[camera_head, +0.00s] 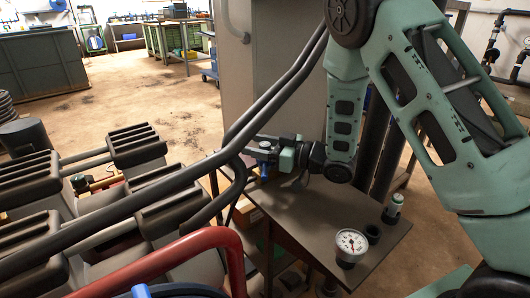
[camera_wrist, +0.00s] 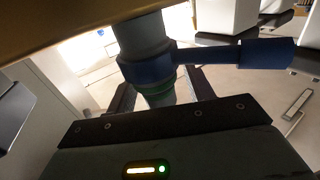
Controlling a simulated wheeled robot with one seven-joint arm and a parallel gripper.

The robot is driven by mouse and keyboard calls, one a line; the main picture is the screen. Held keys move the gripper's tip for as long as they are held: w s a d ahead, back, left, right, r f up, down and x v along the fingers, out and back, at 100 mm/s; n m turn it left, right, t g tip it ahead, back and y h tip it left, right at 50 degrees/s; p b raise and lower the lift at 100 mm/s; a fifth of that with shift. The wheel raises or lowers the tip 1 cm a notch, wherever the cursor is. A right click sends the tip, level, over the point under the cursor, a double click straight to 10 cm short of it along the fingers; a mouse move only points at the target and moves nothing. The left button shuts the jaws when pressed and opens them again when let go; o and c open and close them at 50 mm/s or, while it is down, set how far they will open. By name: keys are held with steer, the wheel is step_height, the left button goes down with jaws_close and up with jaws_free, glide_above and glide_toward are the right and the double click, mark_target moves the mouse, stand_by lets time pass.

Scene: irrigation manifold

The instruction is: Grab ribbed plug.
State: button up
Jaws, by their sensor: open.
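My gripper (camera_head: 258,152) is open at the far left edge of the small dark table, beside a blue-handled fitting (camera_head: 265,145). In the wrist view, the fingers of my gripper (camera_wrist: 162,88) stand on either side of a grey, round fitting with a blue collar, a blue side arm and a green ring (camera_wrist: 160,88). I cannot tell whether either finger touches it. No part is clearly recognisable as the ribbed plug. A short black cylinder (camera_head: 372,233) on the table could be it, but its ribs are too small to make out.
Dark pipes (camera_head: 180,190) and a red pipe (camera_head: 165,262) cross the left foreground. The table's middle is clear.

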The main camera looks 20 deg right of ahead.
steer(key=c, duration=1)
steer(key=shift+r, duration=0.1)
